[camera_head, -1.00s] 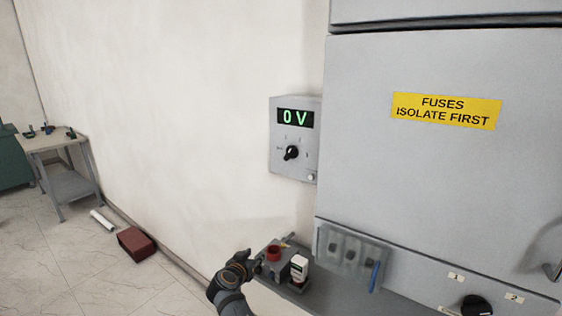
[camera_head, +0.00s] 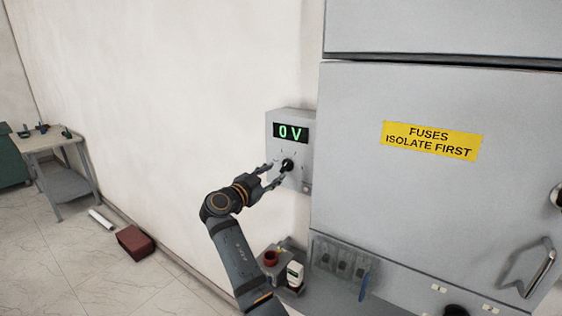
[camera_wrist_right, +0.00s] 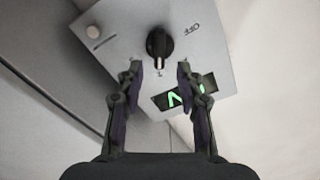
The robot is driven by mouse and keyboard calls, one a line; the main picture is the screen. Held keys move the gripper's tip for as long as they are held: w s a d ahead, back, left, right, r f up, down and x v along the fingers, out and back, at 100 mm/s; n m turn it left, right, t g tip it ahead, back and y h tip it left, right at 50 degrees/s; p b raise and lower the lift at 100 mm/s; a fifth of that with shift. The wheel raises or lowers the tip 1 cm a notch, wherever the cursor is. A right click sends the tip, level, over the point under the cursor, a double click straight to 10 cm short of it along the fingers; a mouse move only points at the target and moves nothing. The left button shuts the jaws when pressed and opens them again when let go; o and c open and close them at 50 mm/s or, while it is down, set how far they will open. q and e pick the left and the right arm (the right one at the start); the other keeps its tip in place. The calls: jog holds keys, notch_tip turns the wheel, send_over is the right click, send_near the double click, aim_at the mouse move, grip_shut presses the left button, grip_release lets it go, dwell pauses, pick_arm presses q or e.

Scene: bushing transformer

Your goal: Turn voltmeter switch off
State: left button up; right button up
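The voltmeter (camera_head: 303,122) is a grey box on the wall with a green display (camera_head: 291,132) reading 0 V. Its black rotary switch (camera_head: 287,165) sits below the display. It also shows in the right wrist view (camera_wrist_right: 159,44), just ahead of the fingertips. My right gripper (camera_head: 272,174) is open in front of the box, with its fingertips by the switch. In the right wrist view my right gripper (camera_wrist_right: 158,68) has its two fingers apart, one on each side of the line to the switch, with nothing between them. My left gripper is not in view.
A large grey cabinet (camera_head: 400,210) with a yellow fuse sign (camera_head: 432,141) stands right of the voltmeter. Below is a shelf with a red cup-like item (camera_head: 270,258) and a small white box (camera_head: 295,272). A red box (camera_head: 135,242) lies on the floor at left.

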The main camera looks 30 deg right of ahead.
aim_at(284, 167)
jog(key=p+x, duration=0.1)
jog(key=x, duration=0.1)
jog(key=p+x, duration=0.1)
jog(key=x, duration=0.1)
jog(key=shift+d+r, duration=0.2)
jog(key=shift+d, duration=0.15)
jog(key=shift+w+d+f, duration=0.2)
jog(key=shift+w+d, duration=0.05)
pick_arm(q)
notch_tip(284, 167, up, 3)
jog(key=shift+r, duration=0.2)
pick_arm(e)
jog(key=shift+a, duration=0.1)
grip_shut()
